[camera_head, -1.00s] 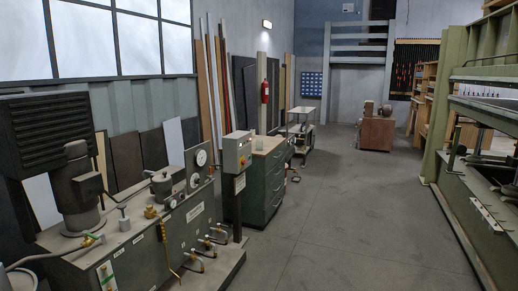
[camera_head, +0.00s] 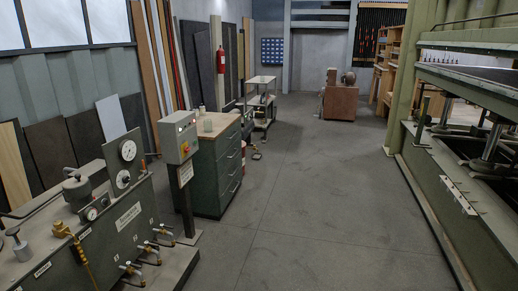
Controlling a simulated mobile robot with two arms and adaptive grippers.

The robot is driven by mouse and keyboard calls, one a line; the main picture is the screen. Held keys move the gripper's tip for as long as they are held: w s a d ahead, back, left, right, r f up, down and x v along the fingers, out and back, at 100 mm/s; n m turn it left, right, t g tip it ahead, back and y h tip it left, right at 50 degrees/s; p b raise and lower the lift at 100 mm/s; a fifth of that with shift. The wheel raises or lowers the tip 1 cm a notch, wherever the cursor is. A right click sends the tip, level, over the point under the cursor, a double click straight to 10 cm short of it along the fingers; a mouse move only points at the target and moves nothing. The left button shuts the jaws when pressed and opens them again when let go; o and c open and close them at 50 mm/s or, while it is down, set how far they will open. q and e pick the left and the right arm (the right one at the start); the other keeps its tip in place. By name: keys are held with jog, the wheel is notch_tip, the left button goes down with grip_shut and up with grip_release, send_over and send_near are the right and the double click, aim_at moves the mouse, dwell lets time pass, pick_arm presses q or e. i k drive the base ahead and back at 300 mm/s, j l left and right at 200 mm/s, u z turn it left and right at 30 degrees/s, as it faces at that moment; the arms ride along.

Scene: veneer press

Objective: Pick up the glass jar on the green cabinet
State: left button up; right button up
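The green cabinet (camera_head: 229,172) with several drawers and a light wooden top stands left of the middle, just behind a grey control box on a post. A small pale, translucent jar (camera_head: 208,125) stands upright on the cabinet top, near its left part. Part of the cabinet's left side is hidden by the control box and post. Neither of my grippers is in view.
The control box (camera_head: 178,136) and the hydraulic unit (camera_head: 110,225) with gauges and valves stand at the near left. A large green press (camera_head: 440,165) runs along the right. A trolley (camera_head: 262,100) stands behind the cabinet. The middle floor (camera_head: 300,200) is clear.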

aim_at(208, 126)
jog(key=i+z, duration=0.15)
jog(key=i, duration=0.9)
jog(key=i+z, duration=0.15)
jog(key=i, duration=0.85)
jog(key=i+u, duration=0.2)
jog(key=i, duration=0.35)
jog(key=i+u, duration=0.15)
jog(key=i, duration=0.35)
jog(key=i+l+u, duration=0.2)
jog(key=i, duration=0.35)
jog(key=i+l+u, duration=0.2)
jog(key=i, duration=0.3)
jog(key=j, duration=0.1)
